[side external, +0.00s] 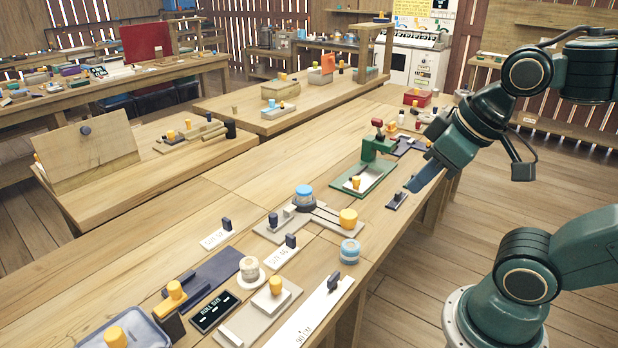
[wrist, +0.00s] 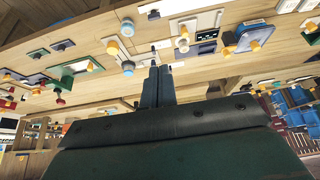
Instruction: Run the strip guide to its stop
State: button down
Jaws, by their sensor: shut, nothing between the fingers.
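I cannot tell for sure which part is the strip guide. Candidates are a yellow-knobbed block (side external: 270,299) on a pale grey board and a yellow-orange knobbed piece (side external: 174,296) beside a dark blue board (side external: 215,275). My gripper is well away from both. No stop can be made out clearly.
A green press (side external: 374,150) stands on a green base close to my gripper. A board with a blue-topped roll (side external: 304,197) and a yellow knob (side external: 348,218) lies mid-bench. A blue roll (side external: 350,250), a white labelled strip (side external: 312,312) and a blue tray (side external: 150,330) are nearer.

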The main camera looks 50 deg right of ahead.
jog(key=c, duration=1.3)
grip_release()
jog(key=shift+w+r, duration=0.15)
jog(key=shift+w, duration=0.05)
jog(key=shift+o, duration=0.6)
jog(key=shift+w+r, duration=0.15)
jog(key=shift+w, duration=0.1)
jog(key=w+d+m+g, duration=0.2)
jog(key=w+d+g, duration=0.1)
jog(key=w, duration=2.1)
jog(key=w+d+f+m+g, duration=0.1)
jog(key=w+d+f, duration=0.4)
jog(key=w+f, duration=1.1)
notch_tip(320, 180, down, 4)
jog(key=shift+d+r+g, duration=0.2)
jog(key=shift+r+g, duration=0.05)
jog(key=shift+g, duration=0.55)
jog(key=shift+f, duration=0.1)
